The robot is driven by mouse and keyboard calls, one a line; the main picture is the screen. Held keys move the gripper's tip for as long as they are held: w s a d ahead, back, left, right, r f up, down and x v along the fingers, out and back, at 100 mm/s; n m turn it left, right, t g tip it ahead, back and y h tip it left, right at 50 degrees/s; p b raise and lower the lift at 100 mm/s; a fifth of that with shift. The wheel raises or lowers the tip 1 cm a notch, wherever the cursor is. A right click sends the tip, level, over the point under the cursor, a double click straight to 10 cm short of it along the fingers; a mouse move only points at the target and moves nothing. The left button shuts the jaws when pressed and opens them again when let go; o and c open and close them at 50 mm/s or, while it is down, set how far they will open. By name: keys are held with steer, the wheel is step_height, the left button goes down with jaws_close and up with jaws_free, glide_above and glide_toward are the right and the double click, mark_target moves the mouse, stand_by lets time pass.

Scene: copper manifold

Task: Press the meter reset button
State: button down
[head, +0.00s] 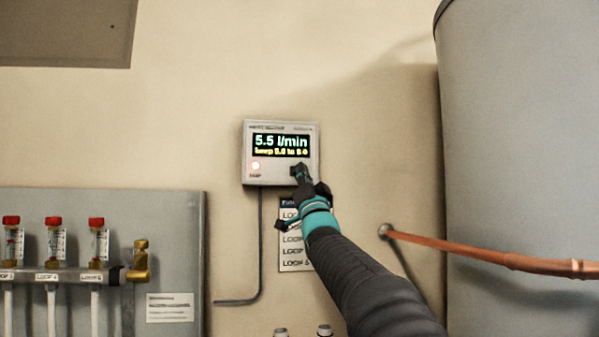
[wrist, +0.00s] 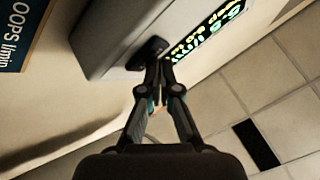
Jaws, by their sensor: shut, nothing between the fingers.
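The meter (head: 259,180) is a pale box on the wall. Its screen (head: 281,146) reads 5.5 l/min, with a smaller yellow line below that is hard to read. A lit reddish-white round lamp (head: 256,166) is at its lower left. My gripper (head: 299,171) is shut and empty, its tips in front of the meter's lower right. In the head view my gripper hides the button.
A label sheet (head: 289,259) hangs below the meter, partly behind my arm. A grey cable (head: 261,245) runs down the wall. A manifold panel (head: 170,230) with red-capped flow gauges is at left. A copper pipe (head: 480,253) and large grey tank (head: 520,120) are at right.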

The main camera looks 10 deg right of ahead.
steer(key=shift+w, duration=0.2)
steer(key=shift+s, duration=0.1)
stand_by(0.4)
steer(key=shift+s+b, duration=0.65)
steer(key=shift+s, duration=0.05)
steer(key=s+b, duration=0.3)
steer(key=s, duration=0.2)
steer(key=shift+b, duration=0.3)
stand_by(0.8)
